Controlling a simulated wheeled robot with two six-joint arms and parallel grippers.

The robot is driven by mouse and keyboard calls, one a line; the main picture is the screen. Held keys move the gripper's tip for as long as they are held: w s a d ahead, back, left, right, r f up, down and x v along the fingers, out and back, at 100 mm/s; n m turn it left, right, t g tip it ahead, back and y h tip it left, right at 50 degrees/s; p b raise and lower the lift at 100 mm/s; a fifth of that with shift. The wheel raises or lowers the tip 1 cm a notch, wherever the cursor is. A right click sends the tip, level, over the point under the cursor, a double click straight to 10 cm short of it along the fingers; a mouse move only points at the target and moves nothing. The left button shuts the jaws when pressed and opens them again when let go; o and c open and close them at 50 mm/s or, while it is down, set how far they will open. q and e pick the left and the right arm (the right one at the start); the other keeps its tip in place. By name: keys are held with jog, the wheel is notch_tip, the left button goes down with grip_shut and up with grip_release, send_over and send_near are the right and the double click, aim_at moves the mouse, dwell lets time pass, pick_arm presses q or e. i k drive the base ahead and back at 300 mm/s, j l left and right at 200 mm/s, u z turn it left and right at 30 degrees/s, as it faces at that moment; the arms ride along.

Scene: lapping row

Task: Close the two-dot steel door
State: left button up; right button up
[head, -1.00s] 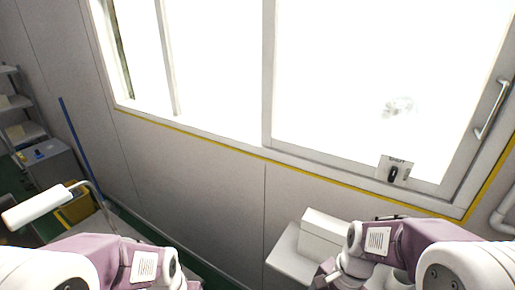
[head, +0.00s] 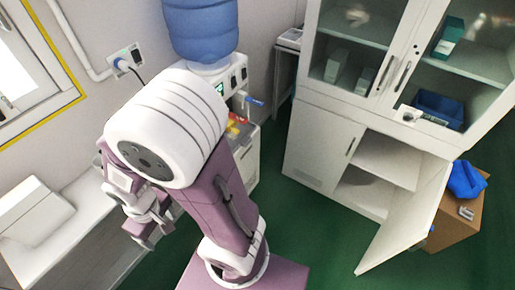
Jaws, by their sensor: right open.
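A white steel cabinet (head: 318,140) stands at the right of the head view. Its lower right door (head: 412,212) is swung wide open, out into the room, and a shelf shows inside. Its lower left door (head: 325,143) is shut. I cannot make out any dots on either door. My right gripper (head: 149,232) is open and empty at the left, beside the white bench and well away from the cabinet. My right arm hides part of the floor and the water dispenser. My left gripper is out of view.
A water dispenser with a blue bottle (head: 200,30) stands behind my arm. A cardboard box (head: 458,222) with a blue cloth (head: 466,180) sits beside the open door. A white bench (head: 70,232) is at the left. Green floor (head: 310,225) before the cabinet is clear.

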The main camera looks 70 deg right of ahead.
aim_at(411, 224)
jog(key=k+z, duration=0.35)
jog(key=z, duration=0.15)
jog(key=k+z, duration=0.45)
jog(key=k+l+z, duration=0.2)
jog(key=z, duration=0.3)
jog(key=k+l+z, duration=0.3)
jog(key=z, duration=0.2)
jog(key=k+l+z, duration=0.15)
jog(key=l+z, duration=0.3)
jog(key=k+l+z, duration=0.15)
jog(key=l+z, duration=0.35)
jog(key=i+l+u, duration=0.1)
jog(key=l, duration=0.5)
jog(key=i+l, duration=0.15)
jog(key=l, duration=0.45)
jog(key=i+l+u, duration=0.15)
jog(key=l, duration=0.45)
jog(key=k+j, duration=0.05)
